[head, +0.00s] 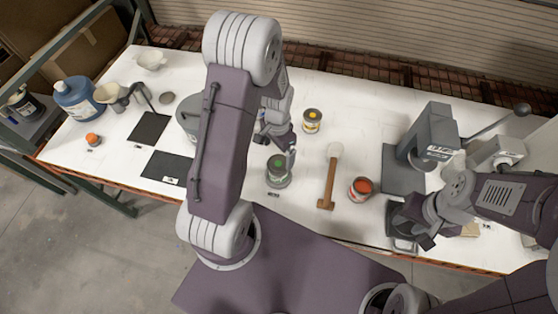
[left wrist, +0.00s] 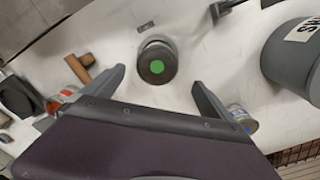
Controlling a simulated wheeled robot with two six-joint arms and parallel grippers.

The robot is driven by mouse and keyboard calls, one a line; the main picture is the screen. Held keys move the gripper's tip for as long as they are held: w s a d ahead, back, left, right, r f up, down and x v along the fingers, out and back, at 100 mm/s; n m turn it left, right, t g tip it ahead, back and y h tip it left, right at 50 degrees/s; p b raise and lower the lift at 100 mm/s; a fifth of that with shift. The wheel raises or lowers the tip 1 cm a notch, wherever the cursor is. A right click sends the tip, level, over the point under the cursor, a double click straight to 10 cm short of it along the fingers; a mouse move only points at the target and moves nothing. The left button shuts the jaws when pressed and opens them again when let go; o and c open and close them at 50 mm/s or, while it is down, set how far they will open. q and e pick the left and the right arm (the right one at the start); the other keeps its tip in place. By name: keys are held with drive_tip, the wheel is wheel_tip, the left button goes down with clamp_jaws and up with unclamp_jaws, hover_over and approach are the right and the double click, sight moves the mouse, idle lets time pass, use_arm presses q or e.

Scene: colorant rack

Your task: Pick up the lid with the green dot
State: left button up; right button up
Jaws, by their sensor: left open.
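The lid with the green dot (head: 277,161) is dark and sits on top of a small can (head: 279,180) at the middle of the table. In the left wrist view the lid (left wrist: 157,66) lies near the picture's middle, between and just beyond my fingertips. My left gripper (head: 277,146) is open and empty above the can; its two fingers (left wrist: 158,78) point toward the lid with a gap from it. My right gripper (head: 424,222) is at the right side near a grey device; its fingers are not clear.
A can with an orange lid (head: 361,187) and a wooden-handled mallet (head: 328,183) are right of the green-dot can. A large grey bucket (left wrist: 295,62) is partly hidden by my left arm in the head view. A grey press (head: 434,130) stands at right.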

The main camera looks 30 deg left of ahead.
sight(278, 164)
use_arm(q)
drive_tip(key=shift+f, duration=0.2)
drive_tip(key=shift+s, duration=0.15)
drive_tip(key=shift+s+d+f+p, duration=0.15)
drive_tip(key=shift+s+f+p, duration=0.15)
drive_tip(key=shift+f+p, duration=0.25)
drive_tip(key=shift+s+d+f+p, duration=0.1)
drive_tip(key=shift+s+f+p, duration=0.2)
drive_tip(key=shift+f+p, duration=0.15)
drive_tip(key=shift+w+f, duration=0.15)
drive_tip(key=shift+f, duration=0.5)
drive_tip(key=shift+w+f, duration=0.15)
drive_tip(key=shift+f, duration=0.45)
drive_tip(key=shift+w+a+f, duration=0.1)
drive_tip(key=shift+w+f, duration=0.15)
drive_tip(key=shift+w, duration=0.05)
drive_tip(key=shift+s+r, duration=0.15)
drive_tip(key=shift+s, duration=0.2)
drive_tip(key=c, duration=1.4)
drive_tip(key=shift+w, duration=0.15)
use_arm(e)
drive_tip(key=shift+s+r, duration=0.2)
drive_tip(key=shift+r, duration=0.4)
drive_tip(key=shift+s+r, duration=0.2)
drive_tip(key=shift+r, duration=0.4)
drive_tip(key=shift+w, duration=0.1)
